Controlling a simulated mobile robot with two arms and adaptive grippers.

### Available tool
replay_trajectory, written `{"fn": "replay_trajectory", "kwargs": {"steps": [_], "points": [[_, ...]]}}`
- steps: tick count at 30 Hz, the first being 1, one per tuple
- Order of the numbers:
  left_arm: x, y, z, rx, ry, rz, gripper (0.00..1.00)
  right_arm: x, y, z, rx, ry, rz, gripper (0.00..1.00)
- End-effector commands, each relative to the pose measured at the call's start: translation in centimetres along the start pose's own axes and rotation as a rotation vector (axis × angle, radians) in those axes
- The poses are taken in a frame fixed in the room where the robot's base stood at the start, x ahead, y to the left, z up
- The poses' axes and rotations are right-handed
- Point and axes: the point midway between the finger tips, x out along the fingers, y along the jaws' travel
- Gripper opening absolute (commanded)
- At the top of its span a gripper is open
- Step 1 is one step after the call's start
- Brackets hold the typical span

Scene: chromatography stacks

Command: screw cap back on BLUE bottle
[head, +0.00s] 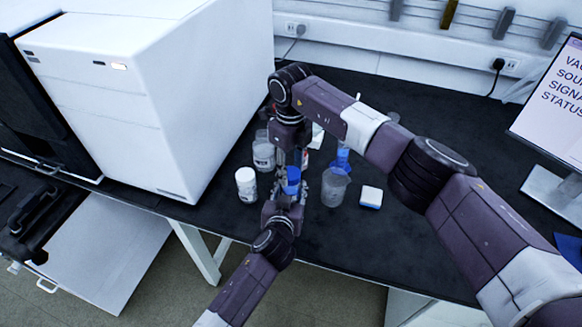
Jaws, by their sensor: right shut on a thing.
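A blue bottle part (292,181) shows between my two grippers over the black bench, near its front edge. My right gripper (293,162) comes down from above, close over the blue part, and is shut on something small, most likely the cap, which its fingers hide. My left gripper (289,196) reaches up from the front, with its fingers at the blue part. Whether it is closed on the bottle is too small to tell.
A white jar (246,185) and a clear bottle (263,152) stand left of the grippers. A large white instrument (160,90) stands at left, a screen (552,105) at right.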

Motion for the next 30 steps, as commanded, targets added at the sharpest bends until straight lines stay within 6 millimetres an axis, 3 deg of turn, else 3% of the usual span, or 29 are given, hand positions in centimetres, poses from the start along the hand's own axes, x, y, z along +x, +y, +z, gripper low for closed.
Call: {"fn": "replay_trajectory", "kwargs": {"steps": [7, 30], "points": [[0.00, -0.01, 0.06, 0.000, -0.001, 0.000, 0.00, -0.05, -0.03, 0.01, 0.183, -0.001, 0.000, 0.19], [0.00, -0.03, 0.08, 0.000, -0.002, -0.001, 0.00, -0.01, -0.07, -0.01, 1.511, -0.002, 0.003, 0.19]]}}
